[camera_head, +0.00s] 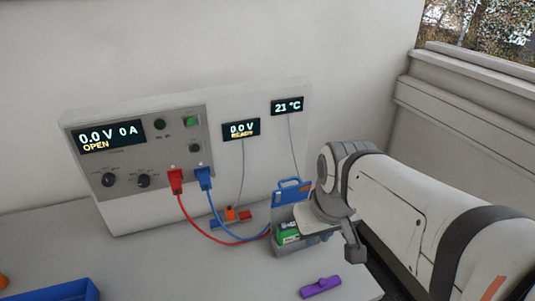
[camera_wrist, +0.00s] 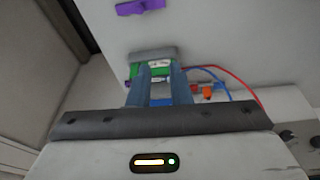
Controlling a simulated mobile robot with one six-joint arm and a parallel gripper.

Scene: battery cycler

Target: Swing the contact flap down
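The contact flap (camera_head: 292,192) is a blue frame standing raised at the back of a grey cell holder (camera_head: 290,214) in the head view. A green cell (camera_head: 287,231) lies in the holder. In the wrist view, the green cell (camera_wrist: 137,70) and the holder's grey rim (camera_wrist: 152,53) show beyond the fingers. My gripper (camera_wrist: 161,68) is over the holder, its two fingers apart. A blue part, probably the flap (camera_wrist: 160,101), shows between the fingers. I cannot tell whether the fingers touch it. My wrist hides the holder's right side in the head view.
The cycler (camera_head: 140,205) stands behind with red (camera_head: 190,222) and blue (camera_head: 214,214) leads running toward the holder. An orange-red probe piece (camera_head: 232,214) lies left of it. A purple clip (camera_head: 320,287) lies in front. A blue tray (camera_head: 65,290) is at front left.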

